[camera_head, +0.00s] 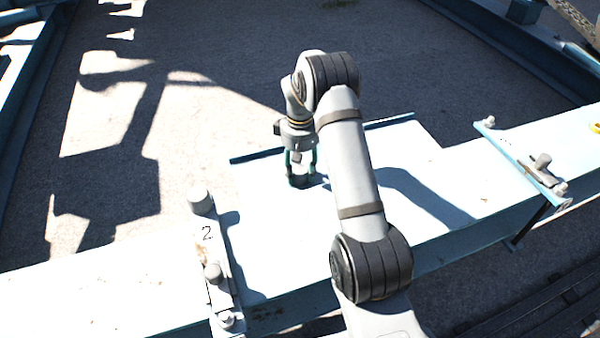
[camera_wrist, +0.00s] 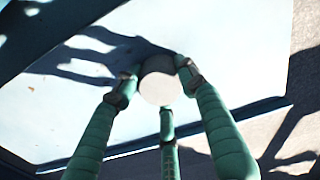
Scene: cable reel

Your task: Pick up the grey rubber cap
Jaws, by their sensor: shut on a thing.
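The grey rubber cap (camera_wrist: 160,84) shows in the wrist view as a pale round top between the green fingers of my gripper (camera_wrist: 160,88). The dark fingertips press against its sides, and a third finger stands below it in the picture. In the head view my gripper (camera_head: 300,178) points down at the pale blue beam, shut around the cap (camera_head: 298,181), which shows only as a small dark shape between the fingers. I cannot tell whether the cap touches the surface.
The pale blue beam (camera_head: 110,290) runs across the view. A bracket with knobs (camera_head: 212,255), marked 2, stands at its left front, and another clamp bracket (camera_head: 540,172) at the right. An orange-yellow item (camera_head: 595,128) lies at the right edge. The beam's middle is mostly bare.

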